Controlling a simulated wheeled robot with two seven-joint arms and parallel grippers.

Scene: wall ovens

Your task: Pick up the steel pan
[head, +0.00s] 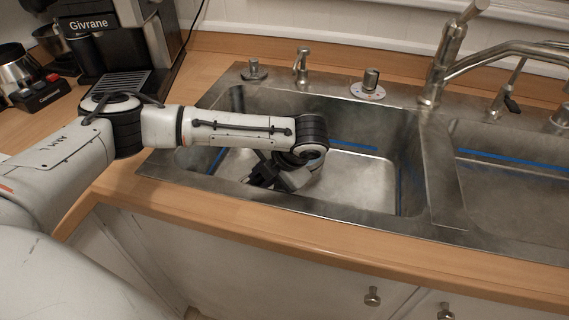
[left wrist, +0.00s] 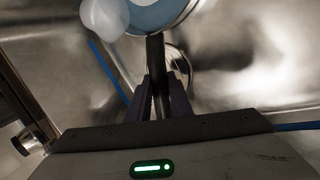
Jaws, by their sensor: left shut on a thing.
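My left arm reaches over the left sink basin, and my left gripper (head: 264,178) points down into it. In the left wrist view, the gripper (left wrist: 160,95) is shut on the dark handle of the steel pan (left wrist: 155,50). The pan's round body shows only in part at the top edge of that view, with a blue inside and a pale rounded thing at its left. In the head view the pan is mostly hidden behind my wrist and gripper. I cannot tell whether the pan touches the basin floor. My right gripper is not in view.
The left basin (head: 360,185) has steel walls close around the gripper, and a drain (left wrist: 178,62) lies below the handle. A faucet (head: 440,65) and a second basin (head: 515,190) are at the right. A coffee machine (head: 120,50) stands at the left back.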

